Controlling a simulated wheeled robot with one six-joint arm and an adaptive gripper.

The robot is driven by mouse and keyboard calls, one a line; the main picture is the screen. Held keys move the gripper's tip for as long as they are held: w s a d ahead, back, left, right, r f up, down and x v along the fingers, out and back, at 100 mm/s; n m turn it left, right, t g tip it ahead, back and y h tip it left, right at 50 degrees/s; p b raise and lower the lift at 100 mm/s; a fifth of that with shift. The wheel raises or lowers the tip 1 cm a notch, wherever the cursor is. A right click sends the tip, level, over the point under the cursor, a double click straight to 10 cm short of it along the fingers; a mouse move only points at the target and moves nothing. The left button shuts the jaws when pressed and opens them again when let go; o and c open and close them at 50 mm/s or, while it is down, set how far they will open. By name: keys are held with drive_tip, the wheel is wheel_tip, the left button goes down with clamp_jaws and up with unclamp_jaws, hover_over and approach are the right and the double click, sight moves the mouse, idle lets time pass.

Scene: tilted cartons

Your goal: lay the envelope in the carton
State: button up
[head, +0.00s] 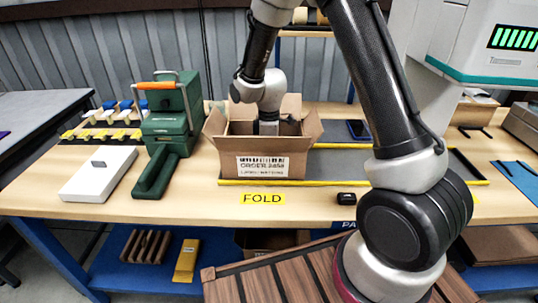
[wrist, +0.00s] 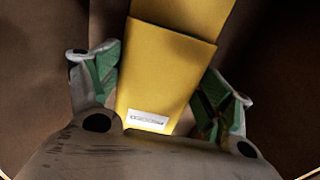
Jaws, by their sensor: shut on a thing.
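The carton (head: 272,165) is an open brown box with a white order label. It stands on the workbench behind the FOLD sign, flaps spread. My gripper (head: 268,127) reaches down into it from above; its fingertips are hidden behind the front wall. In the wrist view, my gripper (wrist: 160,88) has its green-padded fingers on both sides of the yellow envelope (wrist: 165,75) and is shut on it. The envelope has a small white label. Brown carton walls (wrist: 40,85) surround it. The head view does not show the envelope, and I cannot tell whether it touches the carton floor.
A green machine with an orange handle (head: 168,115) and a white box (head: 99,173) stand left of the carton. A grey mat with yellow edging (head: 340,165) lies under and right of it. A small black object (head: 346,197) lies in front. Yellow and brown items lie on the lower shelf.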

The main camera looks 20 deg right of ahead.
drive_tip(key=shift+f, duration=0.25)
idle(0.3)
drive_tip(key=o, duration=1)
drive_tip(key=shift+c, duration=0.2)
drive_tip(key=shift+c, duration=0.9)
wheel_tip(320, 180, up, 15)
idle(0.6)
